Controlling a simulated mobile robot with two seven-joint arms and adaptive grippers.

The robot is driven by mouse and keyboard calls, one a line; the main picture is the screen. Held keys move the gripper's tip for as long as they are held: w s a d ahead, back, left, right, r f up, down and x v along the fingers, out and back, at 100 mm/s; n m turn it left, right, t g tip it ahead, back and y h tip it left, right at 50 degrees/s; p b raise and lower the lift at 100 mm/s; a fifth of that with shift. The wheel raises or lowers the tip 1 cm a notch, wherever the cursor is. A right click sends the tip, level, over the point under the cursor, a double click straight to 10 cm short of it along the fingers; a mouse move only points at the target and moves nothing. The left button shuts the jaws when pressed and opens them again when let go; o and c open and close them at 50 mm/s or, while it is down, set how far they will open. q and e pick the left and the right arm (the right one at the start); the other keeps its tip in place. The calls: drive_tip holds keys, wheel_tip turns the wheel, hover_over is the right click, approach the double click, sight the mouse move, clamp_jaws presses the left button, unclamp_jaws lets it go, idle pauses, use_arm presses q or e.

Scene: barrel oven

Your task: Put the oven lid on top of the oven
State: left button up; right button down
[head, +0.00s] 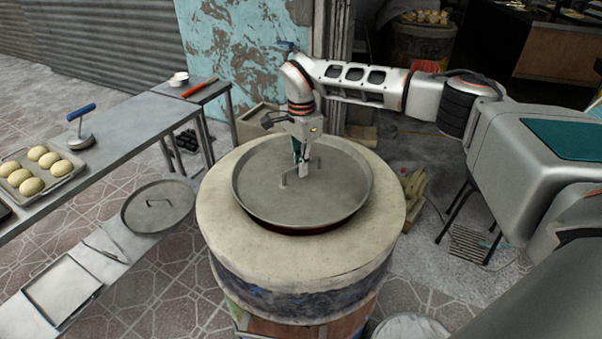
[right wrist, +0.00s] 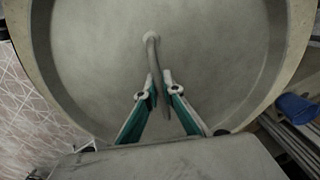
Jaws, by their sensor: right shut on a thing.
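The oven (head: 228,245) is a round barrel with a pale, thick top. The oven lid (head: 260,198), a wide grey metal disc with a raised rim and a bar handle, lies over the opening. A dark, reddish gap shows under its front edge, so I cannot tell whether it rests fully or hangs slightly above. My right gripper (head: 302,172) comes down from above and is shut on the lid's handle. In the right wrist view the fingers (right wrist: 161,90) close around the curved handle (right wrist: 152,58), with the lid (right wrist: 215,60) filling the background. My left gripper is not in view.
A smaller round lid with a handle (head: 158,217) lies on the low bench at left. A metal table (head: 110,135) holds a tray of dough balls (head: 42,169) and a blue-handled press (head: 81,122). A stool (head: 470,215) stands at right. Tiled floor lies around the oven.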

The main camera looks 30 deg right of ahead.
wheel_tip(320, 180, down, 2)
drive_tip(key=shift+w+f, duration=0.1)
drive_tip(key=shift+f, duration=0.1)
drive_tip(key=c, duration=2.2)
unclamp_jaws()
drive_tip(key=shift+f, duration=0.1)
wheel_tip(320, 180, up, 12)
drive_tip(key=shift+r+p, duration=0.1)
drive_tip(key=shift+p, duration=0.25)
